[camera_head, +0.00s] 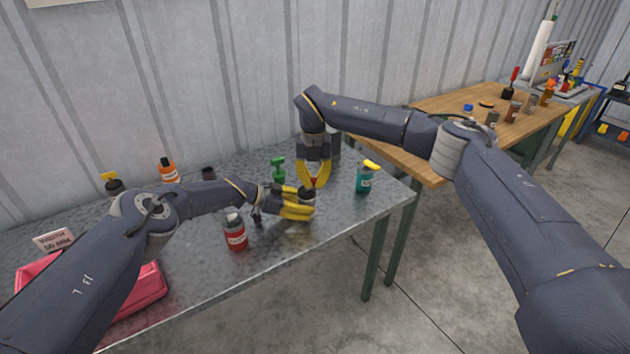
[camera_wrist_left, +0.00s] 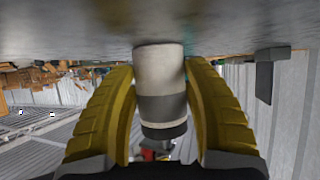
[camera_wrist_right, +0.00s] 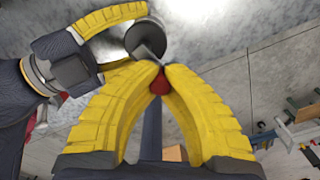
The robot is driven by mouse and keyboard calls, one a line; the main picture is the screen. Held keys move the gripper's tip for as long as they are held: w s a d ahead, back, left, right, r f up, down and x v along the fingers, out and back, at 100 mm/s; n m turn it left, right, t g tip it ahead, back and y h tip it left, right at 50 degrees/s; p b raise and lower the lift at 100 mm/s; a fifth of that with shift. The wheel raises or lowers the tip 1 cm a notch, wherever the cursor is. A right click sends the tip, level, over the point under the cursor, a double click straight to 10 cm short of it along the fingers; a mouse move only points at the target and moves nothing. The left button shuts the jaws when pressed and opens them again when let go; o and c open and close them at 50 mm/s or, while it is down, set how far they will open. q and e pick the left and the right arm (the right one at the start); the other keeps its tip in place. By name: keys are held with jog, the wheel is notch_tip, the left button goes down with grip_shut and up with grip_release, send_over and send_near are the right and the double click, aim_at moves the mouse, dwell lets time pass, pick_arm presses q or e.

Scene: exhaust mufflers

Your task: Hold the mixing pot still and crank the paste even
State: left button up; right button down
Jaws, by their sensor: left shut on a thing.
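The mixing pot (camera_head: 308,194) stands on the grey metal table near its right part. It is a pale and grey cylinder (camera_wrist_left: 160,75) in the left wrist view, between the yellow fingers of my left gripper (camera_head: 309,203), which is shut around its sides. The pot's dark round top (camera_wrist_right: 146,38) shows in the right wrist view, with a metal crank arm beside it. My right gripper (camera_head: 314,186) points down above the pot. Its fingertips close on the crank's red knob (camera_wrist_right: 159,84). The paste inside is hidden.
A pink bin (camera_head: 147,285) and an orange bottle (camera_head: 168,171) are left. A wooden bench (camera_head: 430,165) adjoins at right.

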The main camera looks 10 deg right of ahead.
jog(key=shift+s+a+m, duration=0.1)
jog(key=shift+a+m, duration=0.2)
jog(key=shift+m, duration=0.9)
jog(key=c, duration=1.3)
grip_release()
jog(key=shift+o, duration=0.2)
jog(key=shift+r, duration=0.1)
notch_tip(320, 180, up, 12)
